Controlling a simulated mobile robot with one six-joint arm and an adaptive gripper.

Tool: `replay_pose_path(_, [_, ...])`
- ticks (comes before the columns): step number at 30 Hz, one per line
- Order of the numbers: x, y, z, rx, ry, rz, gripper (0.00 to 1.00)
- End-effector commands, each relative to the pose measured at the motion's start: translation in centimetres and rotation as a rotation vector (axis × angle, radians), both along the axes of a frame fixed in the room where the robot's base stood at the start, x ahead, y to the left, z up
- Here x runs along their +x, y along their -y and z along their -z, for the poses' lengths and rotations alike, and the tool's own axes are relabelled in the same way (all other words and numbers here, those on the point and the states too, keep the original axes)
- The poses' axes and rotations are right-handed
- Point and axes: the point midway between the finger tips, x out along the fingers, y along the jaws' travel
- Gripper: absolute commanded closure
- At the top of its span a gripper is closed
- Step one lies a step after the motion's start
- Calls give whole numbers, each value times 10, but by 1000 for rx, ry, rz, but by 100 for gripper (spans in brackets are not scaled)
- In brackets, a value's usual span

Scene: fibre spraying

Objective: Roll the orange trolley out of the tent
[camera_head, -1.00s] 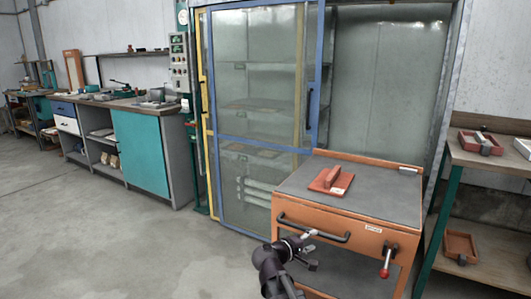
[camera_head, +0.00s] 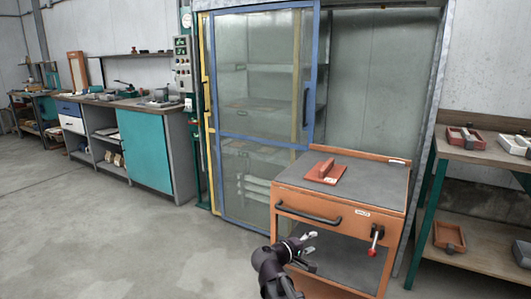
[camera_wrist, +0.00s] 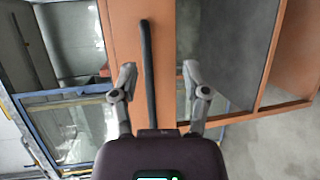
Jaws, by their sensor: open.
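The orange trolley (camera_head: 290,208) stands in the right, open part of the tent (camera_head: 385,85), its front facing me. It has a grey top, a black bar handle (camera_head: 308,213) across its front and a red-knobbed lever (camera_head: 374,240) at the front right. A red-brown block with a grip (camera_head: 325,173) lies on top. My gripper (camera_head: 311,250) is in front of the trolley, below the handle's middle. In the wrist view, my gripper (camera_wrist: 157,75) is open, with the handle (camera_wrist: 148,70) between its two fingers, apart from both.
A blue-framed glass door (camera_head: 263,138) covers the tent's left part. A wooden bench (camera_head: 480,255) with trays stands close at the trolley's right. A teal workbench (camera_head: 143,150) is along the left wall. The grey floor (camera_head: 130,240) at the left front is clear.

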Motion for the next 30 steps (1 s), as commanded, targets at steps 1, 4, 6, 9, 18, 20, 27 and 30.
replay_pose_path(1, [-1, 1, 2, 9, -3, 4, 40])
replay_pose_path(4, [-4, 4, 6, 37, -10, 16, 40])
replay_pose_path(6, [-7, 7, 10, 58, -15, 25, 40])
replay_pose_path(9, [-10, 11, 16, 91, -24, 41, 40])
replay_pose_path(18, [-29, 31, 43, 246, -66, 118, 40])
replay_pose_path(20, [-35, 36, 50, 289, -77, 140, 40])
replay_pose_path(27, [-70, 54, 90, 548, -149, 268, 40])
replay_pose_path(30, [-87, 57, 106, 669, -184, 326, 40])
